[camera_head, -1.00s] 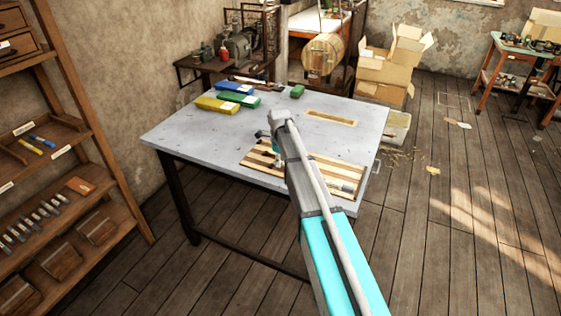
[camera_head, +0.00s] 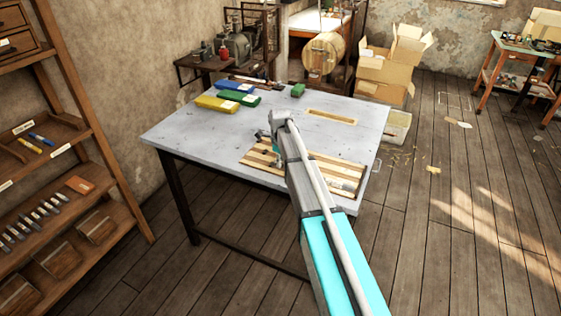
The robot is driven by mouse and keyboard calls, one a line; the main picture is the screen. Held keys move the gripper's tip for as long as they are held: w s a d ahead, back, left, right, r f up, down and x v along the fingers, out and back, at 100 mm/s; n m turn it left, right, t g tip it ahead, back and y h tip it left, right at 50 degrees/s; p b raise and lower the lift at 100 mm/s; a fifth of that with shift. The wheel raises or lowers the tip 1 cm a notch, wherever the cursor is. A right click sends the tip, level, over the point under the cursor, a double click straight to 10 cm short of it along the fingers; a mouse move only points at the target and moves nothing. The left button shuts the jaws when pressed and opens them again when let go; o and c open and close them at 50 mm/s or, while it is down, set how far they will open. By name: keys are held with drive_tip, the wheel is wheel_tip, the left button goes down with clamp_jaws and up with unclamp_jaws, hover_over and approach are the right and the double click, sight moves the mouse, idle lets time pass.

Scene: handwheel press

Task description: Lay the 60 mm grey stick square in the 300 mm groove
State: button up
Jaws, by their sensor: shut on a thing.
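A wooden board with several long grooves (camera_head: 322,168) lies near the front right edge of the grey table. My gripper (camera_head: 275,152) is over the left part of the board, partly hidden by my own arm. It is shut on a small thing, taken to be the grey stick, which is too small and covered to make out. Its angle to the groove and whether it touches the board cannot be told. A small greyish piece (camera_head: 345,186) shows at the right front of the board. My arm hides the middle of the board.
Yellow (camera_head: 216,104), blue (camera_head: 236,88) and green (camera_head: 239,98) boxes stand at the table's back left. A small green block (camera_head: 298,90) and a shallow wooden-edged slot (camera_head: 330,116) are farther back.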

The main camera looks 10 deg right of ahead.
drive_tip(key=shift+f+b, duration=0.5)
drive_tip(key=shift+f, duration=0.1)
drive_tip(key=o, duration=0.8)
drive_tip(key=o, duration=0.4)
drive_tip(key=shift+r, duration=0.1)
wheel_tip(320, 180, up, 7)
drive_tip(key=p, duration=0.7)
idle(0.4)
drive_tip(key=shift+s, duration=0.1)
idle(0.4)
